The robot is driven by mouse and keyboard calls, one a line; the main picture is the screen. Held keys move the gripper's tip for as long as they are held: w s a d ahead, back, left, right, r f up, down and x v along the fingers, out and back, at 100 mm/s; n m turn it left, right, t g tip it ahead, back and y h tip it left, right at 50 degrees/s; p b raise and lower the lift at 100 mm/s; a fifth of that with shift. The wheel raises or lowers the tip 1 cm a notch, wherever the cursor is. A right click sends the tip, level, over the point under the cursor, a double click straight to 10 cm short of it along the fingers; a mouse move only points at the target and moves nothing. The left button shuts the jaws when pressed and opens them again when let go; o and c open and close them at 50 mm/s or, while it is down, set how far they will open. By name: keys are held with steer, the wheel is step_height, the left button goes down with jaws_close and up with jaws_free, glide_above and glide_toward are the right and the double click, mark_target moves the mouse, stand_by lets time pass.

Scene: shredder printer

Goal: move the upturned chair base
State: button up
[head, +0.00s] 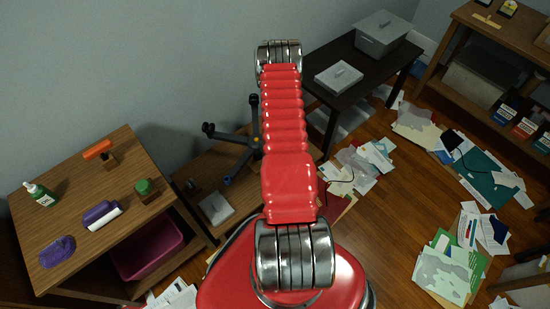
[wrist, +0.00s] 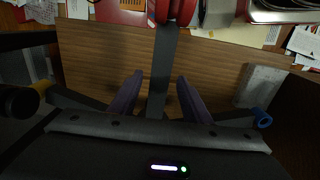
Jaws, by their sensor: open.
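The upturned chair base (head: 236,139) is black with several legs and casters, and stands on a low brown wooden surface in the head view. One caster is blue and there is an orange-yellow spot on it. In the wrist view a dark leg of the chair base (wrist: 163,70) runs up between the fingers of my gripper (wrist: 158,92). The fingers are apart on either side of the leg, with gaps visible, and not closed on it. A blue caster (wrist: 262,118) shows at the right. In the head view my red arm hides the gripper and part of the base.
A wooden table (head: 128,164) at left holds bottles and small items, with a pink bin (head: 150,247) below. A dark table (head: 345,50) with grey boxes stands behind right. A shelf (head: 500,50) is at far right. Papers (head: 365,165) litter the floor. A grey box (head: 216,208) lies near the base.

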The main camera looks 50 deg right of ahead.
steer(key=shift+f, duration=0.85)
steer(key=shift+c, duration=0.5)
jaws_close()
steer(key=shift+d, duration=0.2)
steer(key=shift+a, duration=0.15)
